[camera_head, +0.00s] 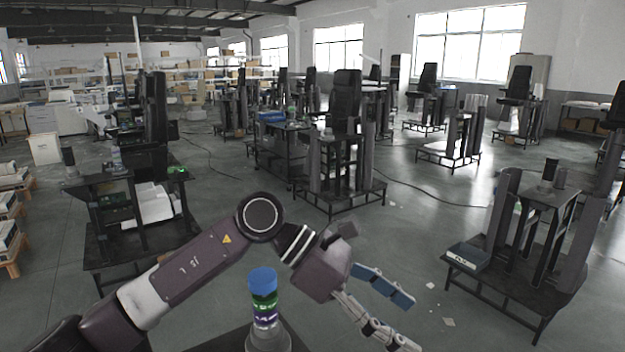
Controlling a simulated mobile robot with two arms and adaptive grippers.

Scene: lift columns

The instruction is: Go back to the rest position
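My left arm comes in from the left and bends over at its elbow. My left gripper (408,322) is at the lower middle, pointing down and to the right. Its two fingers are apart, with only floor visible between them. A bottle with a blue cap (263,279) and a green and purple label stands upright at the bottom, left of the gripper and apart from its fingers. The bottle's lower end meets a grey round shape that I cannot make out clearly. My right gripper is not in view.
A dark surface (215,343) shows at the bottom edge. A black workstation (135,205) stands at left, another (340,185) in the middle, and one at right holds a dark tray (468,256). Open grey floor (420,235) lies between them, with cables and small scraps.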

